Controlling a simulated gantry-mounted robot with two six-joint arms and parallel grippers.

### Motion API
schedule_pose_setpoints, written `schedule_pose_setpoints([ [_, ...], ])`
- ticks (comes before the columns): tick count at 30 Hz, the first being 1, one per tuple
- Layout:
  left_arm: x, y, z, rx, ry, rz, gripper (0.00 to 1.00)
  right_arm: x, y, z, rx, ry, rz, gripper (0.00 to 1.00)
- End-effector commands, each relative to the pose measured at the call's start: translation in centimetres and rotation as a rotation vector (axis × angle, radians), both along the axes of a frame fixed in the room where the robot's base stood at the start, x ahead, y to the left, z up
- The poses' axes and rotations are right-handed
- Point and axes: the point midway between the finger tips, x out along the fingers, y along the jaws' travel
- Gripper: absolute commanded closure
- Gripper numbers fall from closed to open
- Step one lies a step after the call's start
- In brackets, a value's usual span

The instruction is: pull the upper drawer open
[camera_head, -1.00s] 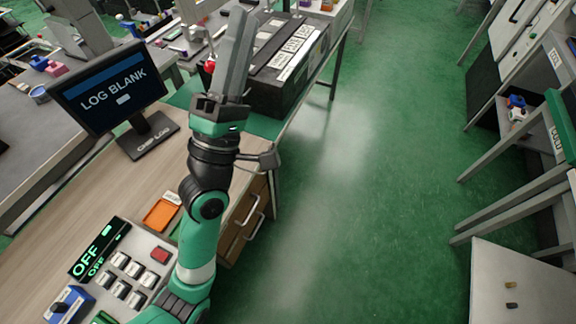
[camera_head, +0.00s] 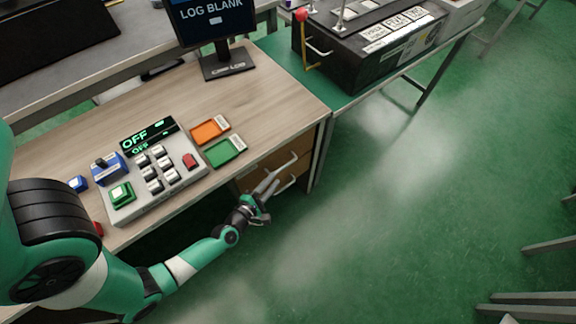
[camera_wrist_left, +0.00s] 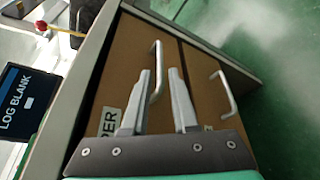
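The upper drawer (camera_wrist_left: 125,85) is a brown front with a partly covered label ending in "PER" and a pale bar handle (camera_wrist_left: 156,75); it looks shut. My left gripper (camera_wrist_left: 159,71) is open in the left wrist view, one finger to each side of the upper handle as seen. I cannot tell whether the fingers touch it. In the head view my left gripper (camera_head: 271,183) is in front of the drawers, which show below the desk top (camera_head: 270,95). My right gripper is not in view.
The lower drawer (camera_wrist_left: 205,100) with its own handle (camera_wrist_left: 226,92) is beside the upper one in the wrist view. A button panel (camera_head: 155,175), an orange tray (camera_head: 209,130) and a green tray (camera_head: 224,152) sit on the desk. Open green floor (camera_head: 400,220) lies to the right.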

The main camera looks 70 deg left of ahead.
Motion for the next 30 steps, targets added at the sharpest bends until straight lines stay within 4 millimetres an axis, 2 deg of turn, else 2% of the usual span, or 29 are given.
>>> schedule_pose_setpoints([
  [6, 4.2, 2.8, -1.3, 0.003, -0.002, 0.000, 0.73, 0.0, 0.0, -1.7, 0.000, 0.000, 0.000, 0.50],
  [12, 6.9, 4.6, -1.9, 0.002, -0.002, -0.001, 0.73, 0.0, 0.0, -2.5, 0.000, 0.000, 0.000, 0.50],
  [16, 7.6, 5.0, -2.0, 0.002, -0.001, -0.001, 0.73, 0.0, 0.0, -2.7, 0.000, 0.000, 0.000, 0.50],
  [23, 7.7, 5.0, -2.0, 0.002, 0.000, -0.002, 0.73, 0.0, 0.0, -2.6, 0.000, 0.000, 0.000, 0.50],
  [27, 7.7, 5.0, -2.0, 0.002, 0.000, -0.002, 0.96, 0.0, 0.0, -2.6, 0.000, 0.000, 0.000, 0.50],
  [28, 7.7, 5.0, -2.0, 0.002, 0.000, -0.002, 1.00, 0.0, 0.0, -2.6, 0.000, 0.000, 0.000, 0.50],
  [30, 7.6, 5.0, -2.0, 0.002, -0.001, -0.002, 1.00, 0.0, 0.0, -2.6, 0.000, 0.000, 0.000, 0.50],
])
